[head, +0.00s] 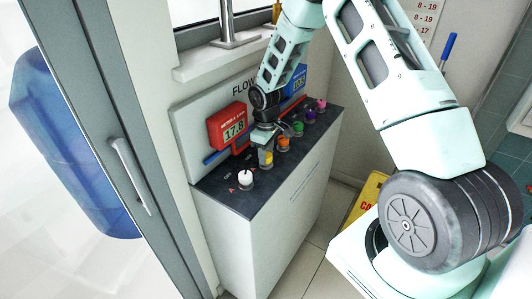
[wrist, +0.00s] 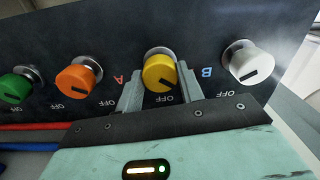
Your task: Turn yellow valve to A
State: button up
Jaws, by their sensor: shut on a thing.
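The yellow valve (wrist: 158,74) is a round knob on the dark panel in the wrist view. Its dark mark points down and slightly right, at the word OFF. A red letter A (wrist: 119,79) lies to its left and a blue letter B (wrist: 207,72) to its right. My gripper (wrist: 159,82) has one grey finger on each side of the knob and is shut on it. In the head view, the yellow valve (head: 266,159) shows under my gripper (head: 265,146), which partly covers it.
The white knob (wrist: 250,63) and the orange knob (wrist: 79,77) flank the yellow one, with a green knob (wrist: 16,88) beyond. A red meter (head: 230,127) reading 17.8 and a blue meter (head: 299,82) stand behind the panel (head: 218,185).

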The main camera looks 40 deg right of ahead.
jog(key=shift+n, duration=0.7)
jog(key=o, duration=1)
notch_tip(320, 180, up, 18)
jog(key=b, duration=0.3)
jog(key=shift+f, duration=0.25)
